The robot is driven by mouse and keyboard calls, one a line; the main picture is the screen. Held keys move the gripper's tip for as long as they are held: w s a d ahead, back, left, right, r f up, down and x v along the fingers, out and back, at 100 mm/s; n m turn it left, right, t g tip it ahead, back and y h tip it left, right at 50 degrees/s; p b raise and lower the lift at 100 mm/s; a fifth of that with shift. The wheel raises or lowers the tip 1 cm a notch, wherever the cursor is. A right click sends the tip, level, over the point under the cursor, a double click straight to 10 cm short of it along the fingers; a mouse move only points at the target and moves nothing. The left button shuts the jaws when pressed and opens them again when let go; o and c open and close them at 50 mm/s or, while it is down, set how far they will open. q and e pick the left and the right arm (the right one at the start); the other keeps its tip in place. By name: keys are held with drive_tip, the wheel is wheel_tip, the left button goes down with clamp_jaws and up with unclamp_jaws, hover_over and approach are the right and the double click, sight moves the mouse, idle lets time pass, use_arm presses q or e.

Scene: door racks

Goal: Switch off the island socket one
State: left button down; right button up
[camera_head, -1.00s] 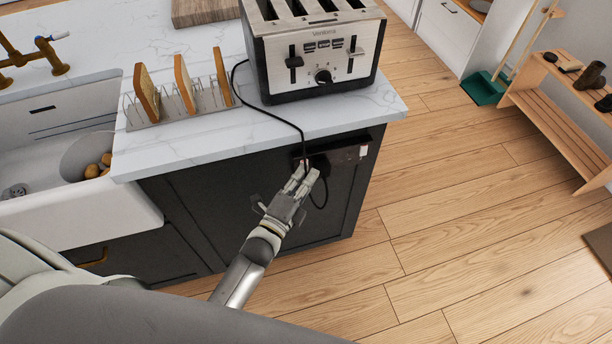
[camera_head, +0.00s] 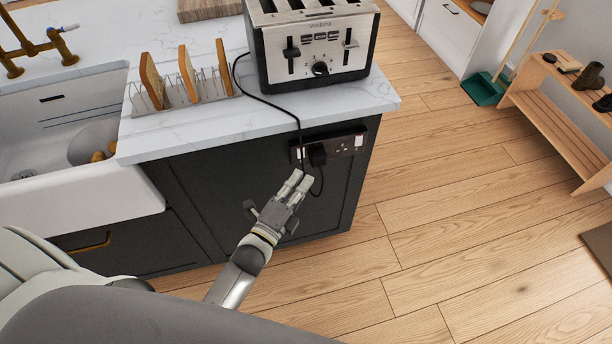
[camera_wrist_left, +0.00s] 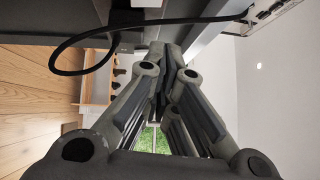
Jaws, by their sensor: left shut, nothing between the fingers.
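The island socket (camera_head: 343,146) is a dark double plate on the dark end panel of the island, below the worktop. A black plug (camera_head: 317,155) sits in its left half, with a black cable running up to the toaster (camera_head: 318,45). A small pale switch shows at each end of the plate; their on or off positions are too small to tell. My left gripper (camera_head: 298,181) is shut and empty, just below the plug and apart from the plate. The left wrist view shows its closed fingers (camera_wrist_left: 166,60) near the looping cable (camera_wrist_left: 84,42). My right gripper is not in view.
The cable hangs in a loop beside my left fingertips. A toast rack (camera_head: 182,99) with bread stands on the white worktop (camera_head: 215,122), left of the toaster. A sink (camera_head: 82,215) is at the left.

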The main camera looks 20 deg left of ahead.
use_arm(q)
drive_tip(key=v, duration=0.7)
drive_tip(key=shift+r+b, duration=0.4)
drive_tip(key=shift+r, duration=0.2)
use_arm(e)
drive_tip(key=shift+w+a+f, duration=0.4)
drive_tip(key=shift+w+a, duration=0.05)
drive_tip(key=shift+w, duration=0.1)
use_arm(q)
drive_tip(key=shift+f, duration=0.1)
